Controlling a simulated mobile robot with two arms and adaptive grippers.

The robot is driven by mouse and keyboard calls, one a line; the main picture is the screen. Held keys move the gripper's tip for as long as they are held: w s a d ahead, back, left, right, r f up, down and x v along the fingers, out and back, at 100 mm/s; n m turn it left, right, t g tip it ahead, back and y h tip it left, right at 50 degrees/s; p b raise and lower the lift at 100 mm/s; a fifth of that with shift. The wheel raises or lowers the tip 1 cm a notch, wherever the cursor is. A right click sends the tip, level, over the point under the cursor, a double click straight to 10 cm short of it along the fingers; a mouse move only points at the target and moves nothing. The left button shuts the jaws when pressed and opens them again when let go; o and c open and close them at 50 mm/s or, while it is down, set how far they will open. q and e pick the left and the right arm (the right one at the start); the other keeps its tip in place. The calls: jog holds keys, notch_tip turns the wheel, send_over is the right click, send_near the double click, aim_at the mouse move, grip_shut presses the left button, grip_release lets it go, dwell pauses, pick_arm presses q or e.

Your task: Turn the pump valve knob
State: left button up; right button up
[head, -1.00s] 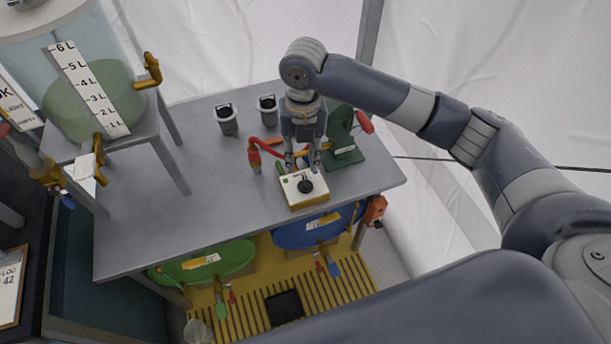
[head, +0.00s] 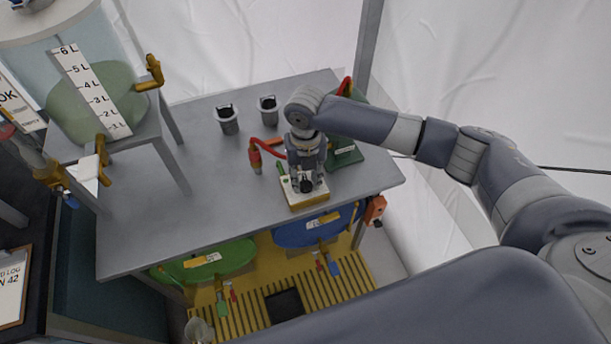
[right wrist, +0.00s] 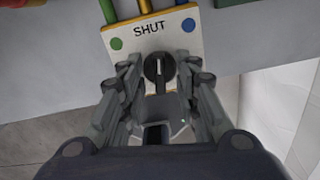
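The pump valve is a cream box (head: 305,200) on a yellow base at the front right of the grey table. Its round black knob (head: 306,186) is on top, and in the right wrist view the knob (right wrist: 159,68) has a pale line pointing straight up toward the word SHUT. A green dot is left of the knob and a blue dot right of it. My right gripper (head: 306,184) is open over the valve, with its fingers (right wrist: 158,88) on both sides of the knob and visible gaps between. My left gripper is not in view.
A dark green pump (head: 346,152) stands right behind the valve, with a red hose (head: 268,147) nearby. Two grey cups (head: 227,120) stand farther back. A graduated tank (head: 85,95) is at the left.

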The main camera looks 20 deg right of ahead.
grip_shut()
